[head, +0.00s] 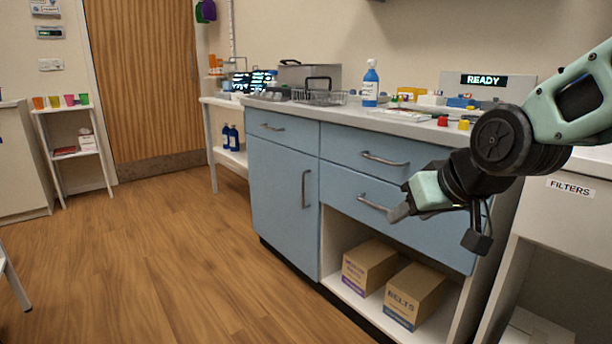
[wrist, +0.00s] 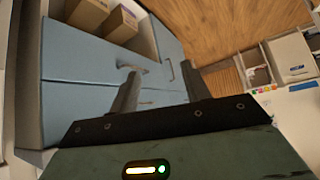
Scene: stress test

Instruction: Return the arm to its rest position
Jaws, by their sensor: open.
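My gripper (head: 436,225) is in front of the blue drawers at the right of the head view. Its two fingers stand apart, with nothing between them. My arm reaches in from the right edge, bent at a dark joint. In the wrist view the two dark fingers of my gripper (wrist: 162,90) point toward the blue cabinet (wrist: 75,65), with a gap between them. The blue cabinet (head: 283,182) has drawers and a door, all shut. I cannot tell how far the fingertips are from the drawer fronts.
The counter (head: 400,122) carries a blue bottle (head: 370,84), a wire basket (head: 319,97) and small coloured items. Two cardboard boxes (head: 368,264) (head: 413,294) sit on the open shelf below the drawers. A unit labelled FILTERS (head: 571,188) stands close at right. The wooden floor (head: 150,255) is clear at left.

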